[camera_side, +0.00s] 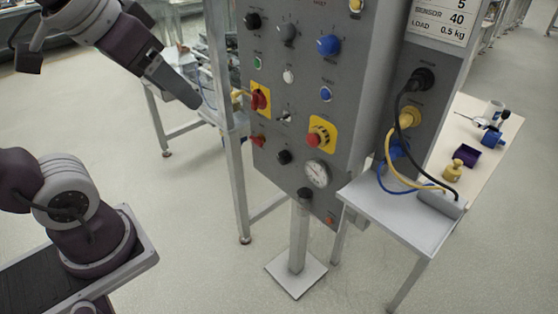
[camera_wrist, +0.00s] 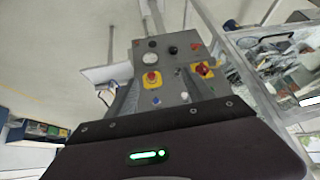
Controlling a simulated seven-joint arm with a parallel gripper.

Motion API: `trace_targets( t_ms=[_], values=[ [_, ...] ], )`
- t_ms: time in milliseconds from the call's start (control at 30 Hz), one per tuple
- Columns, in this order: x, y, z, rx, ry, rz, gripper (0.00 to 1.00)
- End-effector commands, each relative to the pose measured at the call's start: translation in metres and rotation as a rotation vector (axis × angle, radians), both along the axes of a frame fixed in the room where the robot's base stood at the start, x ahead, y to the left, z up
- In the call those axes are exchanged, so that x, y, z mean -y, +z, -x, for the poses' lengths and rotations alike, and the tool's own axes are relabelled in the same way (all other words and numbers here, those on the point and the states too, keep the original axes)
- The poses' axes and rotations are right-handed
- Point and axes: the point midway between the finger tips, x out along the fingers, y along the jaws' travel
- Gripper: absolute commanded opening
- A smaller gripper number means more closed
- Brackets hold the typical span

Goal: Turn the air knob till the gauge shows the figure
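The round white gauge (camera_side: 317,174) sits low on the grey control panel (camera_side: 305,100); its needle is too small to read. It also shows in the wrist view (camera_wrist: 152,57). A black knob (camera_side: 284,157) sits left of the gauge, and in the wrist view (camera_wrist: 173,50) it is right of it. Other knobs are on the panel, and I cannot read which label says air. My gripper (camera_side: 194,101) is left of the panel in the side view, apart from the knobs. Its fingers cannot be told apart, and the wrist view shows only its dark housing.
A red switch on yellow (camera_side: 260,98) and a red button on yellow (camera_side: 318,137) stick out of the panel. A post (camera_side: 300,235) stands in front. A side table (camera_side: 405,222) carries cables. A sign (camera_side: 440,20) reads sensor 40, load 0.5 kg.

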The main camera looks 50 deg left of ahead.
Motion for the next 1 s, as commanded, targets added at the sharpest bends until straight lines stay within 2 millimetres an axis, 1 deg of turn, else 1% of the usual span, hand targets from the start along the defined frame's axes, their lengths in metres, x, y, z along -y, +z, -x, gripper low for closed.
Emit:
trace_targets(
  t_ms=[33, 67, 100, 167, 200, 267, 300, 367, 400, 500, 600, 667, 733, 800, 833, 933, 1000],
  values=[
    [-0.018, 0.004, -0.022, 0.044, 0.053, -0.032, 0.61],
    [-0.029, 0.008, -0.036, 0.078, 0.082, -0.053, 0.61],
    [-0.043, 0.013, -0.054, 0.125, 0.115, -0.080, 0.61],
    [-0.064, 0.021, -0.081, 0.196, 0.154, -0.119, 0.61],
    [-0.077, 0.026, -0.099, 0.244, 0.173, -0.142, 0.61],
    [-0.095, 0.032, -0.124, 0.311, 0.186, -0.173, 0.61],
    [-0.105, 0.036, -0.140, 0.356, 0.186, -0.190, 0.61],
    [-0.118, 0.040, -0.163, 0.415, 0.176, -0.207, 0.61],
    [-0.125, 0.041, -0.178, 0.451, 0.162, -0.213, 0.61],
    [-0.136, 0.038, -0.210, 0.523, 0.107, -0.206, 0.61],
    [-0.140, 0.027, -0.236, 0.569, 0.030, -0.171, 0.61],
    [-0.141, 0.018, -0.248, 0.584, -0.019, -0.137, 0.61],
    [-0.139, 0.003, -0.258, 0.587, -0.079, -0.085, 0.61],
    [-0.135, -0.014, -0.265, 0.578, -0.140, -0.019, 0.61],
    [-0.132, -0.022, -0.265, 0.575, -0.150, -0.005, 0.61],
    [-0.133, -0.046, -0.264, 0.579, -0.141, -0.011, 0.61],
    [-0.132, -0.074, -0.263, 0.573, -0.142, -0.008, 0.61]
  ],
)
